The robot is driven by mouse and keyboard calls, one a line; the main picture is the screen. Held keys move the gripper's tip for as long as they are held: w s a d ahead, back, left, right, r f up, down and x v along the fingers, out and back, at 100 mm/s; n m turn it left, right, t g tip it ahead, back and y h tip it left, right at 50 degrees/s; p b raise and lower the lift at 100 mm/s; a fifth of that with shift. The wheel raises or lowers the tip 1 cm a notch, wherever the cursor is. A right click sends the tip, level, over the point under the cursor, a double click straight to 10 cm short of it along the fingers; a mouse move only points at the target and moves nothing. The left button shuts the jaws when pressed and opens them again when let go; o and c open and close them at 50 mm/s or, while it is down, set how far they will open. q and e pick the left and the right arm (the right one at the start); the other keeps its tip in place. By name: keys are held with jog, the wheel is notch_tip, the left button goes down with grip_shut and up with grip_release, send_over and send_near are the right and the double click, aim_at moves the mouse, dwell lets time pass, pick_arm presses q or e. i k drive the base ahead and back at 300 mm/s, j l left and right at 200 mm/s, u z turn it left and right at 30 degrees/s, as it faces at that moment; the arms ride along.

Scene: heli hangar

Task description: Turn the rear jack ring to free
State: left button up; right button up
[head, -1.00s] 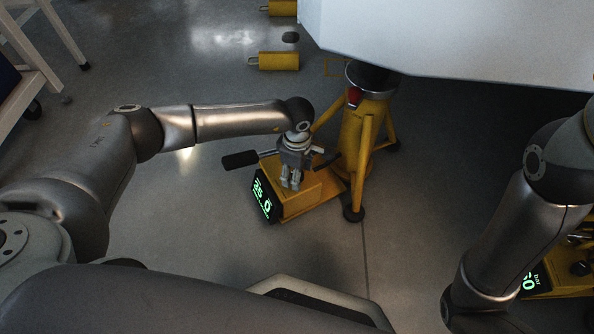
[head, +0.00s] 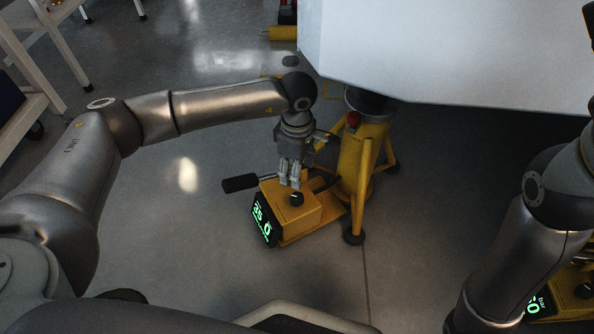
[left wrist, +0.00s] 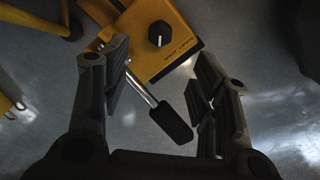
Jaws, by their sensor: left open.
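A yellow tripod jack (head: 361,160) stands under the pale hull in the head view. A dark collar (head: 370,101) is at its top, partly in shadow, with a red knob (head: 353,119) beside it. At its foot is a yellow pump box (head: 310,215) with a green-lit display, a black-gripped lever (head: 241,183) and a black dial (head: 296,198). The dial (left wrist: 160,33) has a white mark in the left wrist view. My left gripper (head: 290,180) is open and empty above the box, its fingers pointing down. In the left wrist view, the lever grip (left wrist: 172,122) shows between the fingers. My right gripper is out of frame.
The pale hull (head: 450,55) overhangs the jack from the upper right. A second yellow unit (head: 570,290) with a lit display is at the lower right, partly behind my right arm. White-legged tables stand at the upper left. Floor left of the box is clear.

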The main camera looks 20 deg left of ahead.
aim_at(358, 113)
jog(key=k, duration=1)
